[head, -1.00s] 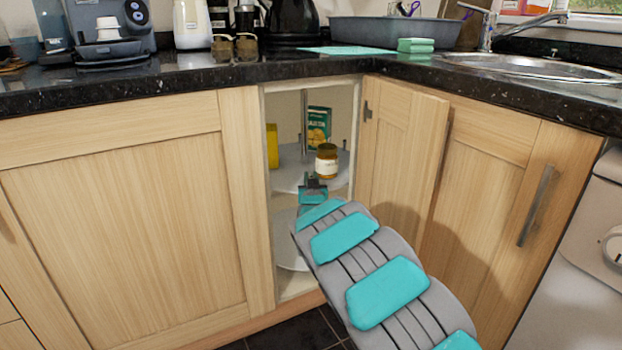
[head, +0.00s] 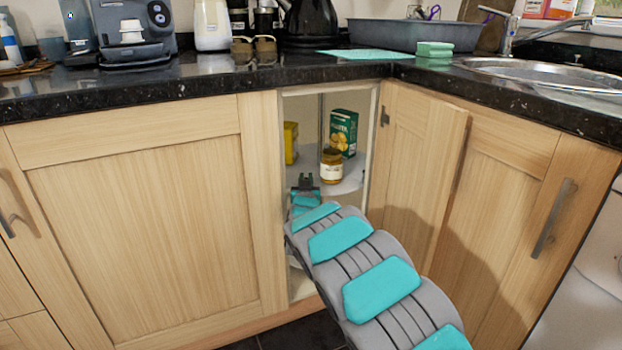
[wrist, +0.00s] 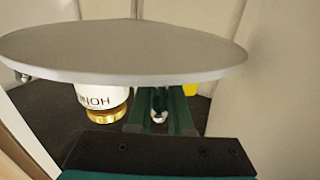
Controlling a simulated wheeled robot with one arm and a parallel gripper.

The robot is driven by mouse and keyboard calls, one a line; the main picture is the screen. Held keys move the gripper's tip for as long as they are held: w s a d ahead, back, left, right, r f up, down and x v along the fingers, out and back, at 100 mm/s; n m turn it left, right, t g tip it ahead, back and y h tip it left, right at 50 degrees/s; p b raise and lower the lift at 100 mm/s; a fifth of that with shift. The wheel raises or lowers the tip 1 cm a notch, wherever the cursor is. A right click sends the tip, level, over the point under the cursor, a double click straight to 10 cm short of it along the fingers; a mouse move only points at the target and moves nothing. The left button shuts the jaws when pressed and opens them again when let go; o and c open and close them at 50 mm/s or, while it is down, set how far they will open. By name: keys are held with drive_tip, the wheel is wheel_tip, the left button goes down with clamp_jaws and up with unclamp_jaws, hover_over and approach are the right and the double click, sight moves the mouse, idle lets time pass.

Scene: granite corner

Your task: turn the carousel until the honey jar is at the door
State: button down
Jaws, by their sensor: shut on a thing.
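The honey jar (head: 332,166), amber with a white label and gold lid, stands upright on the upper carousel shelf (head: 352,186), near the front middle of the cabinet opening. The wrist view is upside down and shows the jar (wrist: 103,102) beside my fingers, and the grey carousel disc (wrist: 120,50) from its underside. My gripper (head: 305,182) is at the shelf's front rim, left of the jar. It is shut on a small pale peg (wrist: 158,115), apparently one of the carousel's; the fingers mostly hide it. The cabinet door (head: 418,170) stands open at the right.
A green box (head: 343,131) stands on the carousel behind the jar, and a yellow one (head: 290,142) at the left. The cabinet's left frame (head: 266,200) is close to my gripper. A dark granite worktop (head: 200,90) overhangs the opening.

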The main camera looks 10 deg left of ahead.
drive_tip(key=c, duration=1.1)
unclamp_jaws()
drive_tip(key=shift+s, duration=0.1)
drive_tip(key=s+d, duration=0.1)
drive_tip(key=s, duration=0.6)
drive_tip(key=shift+s+d, duration=0.2)
